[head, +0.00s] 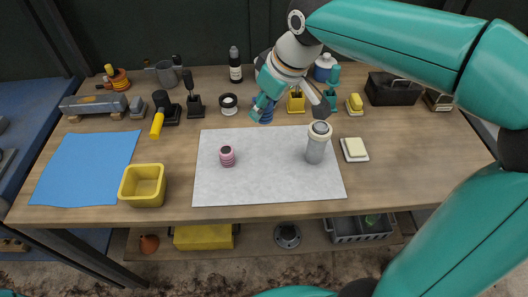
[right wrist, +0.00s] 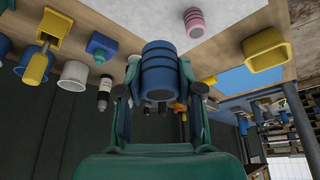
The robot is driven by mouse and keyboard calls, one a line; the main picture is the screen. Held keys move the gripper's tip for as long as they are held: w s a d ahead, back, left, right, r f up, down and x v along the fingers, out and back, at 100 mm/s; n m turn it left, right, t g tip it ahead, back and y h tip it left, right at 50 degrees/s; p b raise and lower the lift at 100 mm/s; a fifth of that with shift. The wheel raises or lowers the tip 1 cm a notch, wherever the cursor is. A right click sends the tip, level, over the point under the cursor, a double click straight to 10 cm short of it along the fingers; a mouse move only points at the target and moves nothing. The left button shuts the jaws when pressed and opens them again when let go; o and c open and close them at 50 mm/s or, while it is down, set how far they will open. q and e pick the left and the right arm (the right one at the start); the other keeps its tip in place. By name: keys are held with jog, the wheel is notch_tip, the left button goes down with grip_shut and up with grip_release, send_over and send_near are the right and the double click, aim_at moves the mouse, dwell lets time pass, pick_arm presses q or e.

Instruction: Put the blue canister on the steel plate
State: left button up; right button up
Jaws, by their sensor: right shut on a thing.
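The blue canister (head: 267,115), ribbed with dark bands, is in my right gripper (head: 264,104), beyond the back edge of the steel plate. In the right wrist view the blue canister (right wrist: 160,68) sits between the two fingers of the right gripper (right wrist: 160,95), which are shut on it. In the head view the gripper hides part of it, and I cannot tell how high it is above the table. The steel plate (head: 265,185) is a flat grey sheet in the middle of the table. My left gripper is not in view.
A pink ribbed canister (head: 227,156) stands on the plate's left part and a grey lidded cylinder (head: 316,148) on its right part. The plate is clear between them. A yellow bin (head: 143,186) and blue cloth (head: 85,168) lie left. A dark bottle (head: 235,66) stands behind.

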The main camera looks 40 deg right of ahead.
aim_at(262, 157)
jog(key=f, duration=0.7)
jog(key=f+b, duration=0.1)
jog(key=f, duration=0.6)
jog(key=shift+s+d+f, duration=0.1)
jog(key=shift+d+f, duration=0.1)
jog(key=shift+f+b, duration=0.2)
jog(key=shift+b, duration=0.1)
jog(key=o, duration=1)
jog(key=shift+r, duration=0.1)
jog(key=shift+o, duration=0.2)
jog(key=shift+r, duration=0.1)
jog(key=shift+r, duration=0.15)
jog(key=p+v, duration=0.1)
jog(key=v, duration=1)
jog(key=shift+s+r, duration=0.3)
